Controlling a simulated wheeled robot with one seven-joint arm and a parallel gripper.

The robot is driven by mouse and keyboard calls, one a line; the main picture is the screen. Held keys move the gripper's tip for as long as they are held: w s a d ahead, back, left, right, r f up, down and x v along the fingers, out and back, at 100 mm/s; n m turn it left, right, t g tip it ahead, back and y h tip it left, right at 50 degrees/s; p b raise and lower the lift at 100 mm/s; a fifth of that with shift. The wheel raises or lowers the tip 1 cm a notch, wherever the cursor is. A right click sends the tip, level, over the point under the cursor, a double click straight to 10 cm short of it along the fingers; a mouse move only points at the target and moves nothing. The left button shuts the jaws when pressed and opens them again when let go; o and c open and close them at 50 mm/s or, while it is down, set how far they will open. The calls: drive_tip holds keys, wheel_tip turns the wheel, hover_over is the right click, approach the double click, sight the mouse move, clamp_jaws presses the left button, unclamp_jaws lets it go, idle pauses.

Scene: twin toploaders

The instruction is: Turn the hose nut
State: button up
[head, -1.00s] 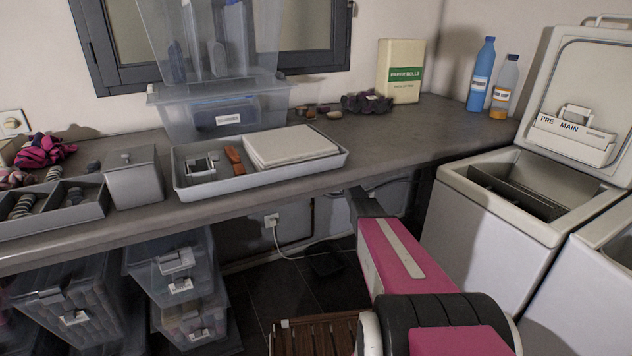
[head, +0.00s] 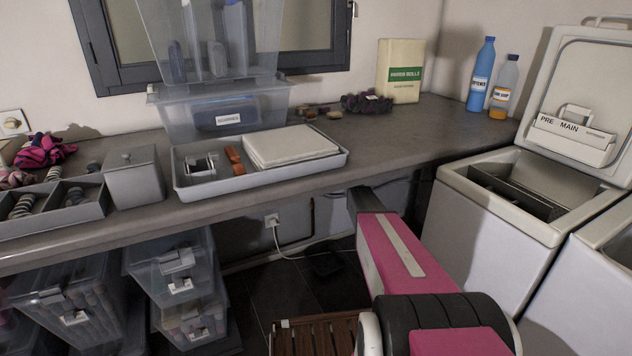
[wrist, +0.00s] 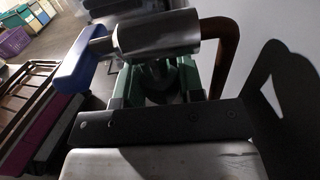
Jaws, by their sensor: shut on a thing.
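In the wrist view my gripper (wrist: 155,90) has its green fingers closed around a dark round part between them, which I take to be the hose nut (wrist: 156,73); it is mostly hidden by the fingers and shadow. A grey metal cylinder (wrist: 158,36) lies across just beyond the fingertips, with a blue lever-like piece (wrist: 82,55) at its left. A brown curved hose (wrist: 232,45) bends down close on the right of the fingers. In the head view my gripper is out of sight, hidden past my pink arm, which reaches below the counter.
The grey counter (head: 390,140) overhangs my arm. Clear storage boxes (head: 178,270) stand below it on the left. An open top-loading washer (head: 490,215) is close on the right. A slatted wooden piece (head: 315,335) lies low beside my arm. A white cable (head: 285,252) hangs from a wall socket.

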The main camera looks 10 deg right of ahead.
drive_tip(key=shift+n+g, duration=0.3)
drive_tip(key=shift+g, duration=0.2)
drive_tip(key=o, duration=0.9)
drive_tip(key=shift+d, duration=0.1)
